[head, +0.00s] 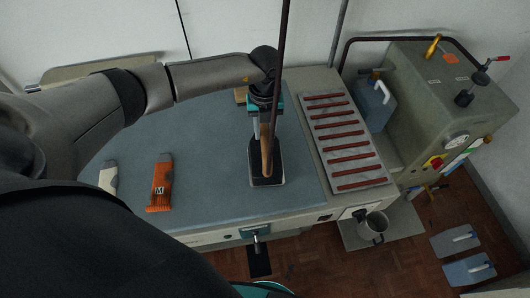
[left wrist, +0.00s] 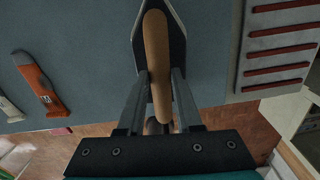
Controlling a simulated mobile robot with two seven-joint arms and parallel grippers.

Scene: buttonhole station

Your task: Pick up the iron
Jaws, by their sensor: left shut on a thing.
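The iron (head: 267,174) has a dark pointed body and a light wooden handle. It is over the blue-grey ironing surface (head: 215,145), right of its middle in the head view. My left gripper (head: 264,128) comes from above and is shut on the handle. In the left wrist view the two fingers (left wrist: 160,74) are on either side of the wooden handle of the iron (left wrist: 157,45), whose dark tip points up the picture. I cannot tell whether the iron touches the surface. My right gripper is not in view.
A grey plate with red bars (head: 347,145) is right of the iron. A boiler-like machine (head: 430,95) stands farther right, with a metal jug (head: 372,226) below. An orange item (head: 161,183) and a white one (head: 108,176) lie at left. A dark upright line crosses the head view.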

